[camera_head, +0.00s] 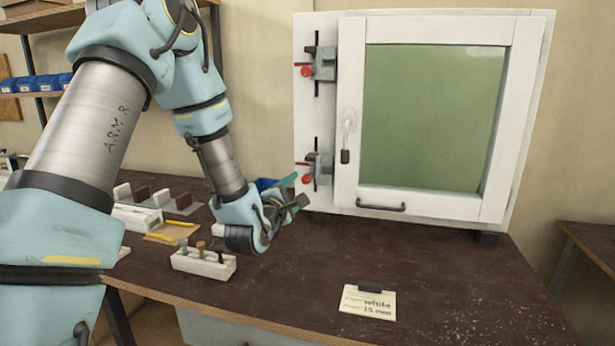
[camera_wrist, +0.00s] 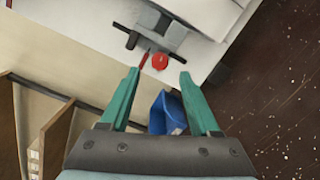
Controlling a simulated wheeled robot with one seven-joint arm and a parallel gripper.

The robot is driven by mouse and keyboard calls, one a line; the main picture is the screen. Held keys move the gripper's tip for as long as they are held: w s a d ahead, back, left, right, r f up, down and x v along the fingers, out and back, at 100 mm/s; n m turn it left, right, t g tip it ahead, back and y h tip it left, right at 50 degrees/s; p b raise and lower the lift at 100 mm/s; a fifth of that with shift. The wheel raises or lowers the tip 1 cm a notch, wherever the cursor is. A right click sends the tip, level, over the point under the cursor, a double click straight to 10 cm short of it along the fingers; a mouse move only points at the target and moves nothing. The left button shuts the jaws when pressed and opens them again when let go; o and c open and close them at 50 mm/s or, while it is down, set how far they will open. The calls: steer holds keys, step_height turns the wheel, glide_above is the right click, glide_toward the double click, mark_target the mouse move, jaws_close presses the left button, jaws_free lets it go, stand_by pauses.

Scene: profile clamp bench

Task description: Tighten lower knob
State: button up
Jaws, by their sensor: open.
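The lower clamp (camera_head: 318,162) is grey with black bars and sits low on the left side of the white window frame. Its red lower knob (camera_head: 307,180) faces out beside the clamp. In the wrist view the lower knob (camera_wrist: 160,61) lies just beyond the fingertips, roughly centred between them, with a thin red bar to its left. My gripper (camera_head: 297,191) has green fingers and is open and empty, close to the lower knob. The wrist view shows the two fingers of my gripper (camera_wrist: 158,76) spread apart, with no contact on the knob visible.
An upper clamp with a red knob (camera_head: 307,71) sits higher on the frame. A blue bin (camera_wrist: 167,113) shows beyond the fingers.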

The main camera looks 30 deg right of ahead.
mark_target(305, 180)
steer(key=p+x, duration=0.2)
steer(key=x, duration=0.5)
steer(key=shift+w+d, duration=0.2)
jaws_close()
stand_by(0.4)
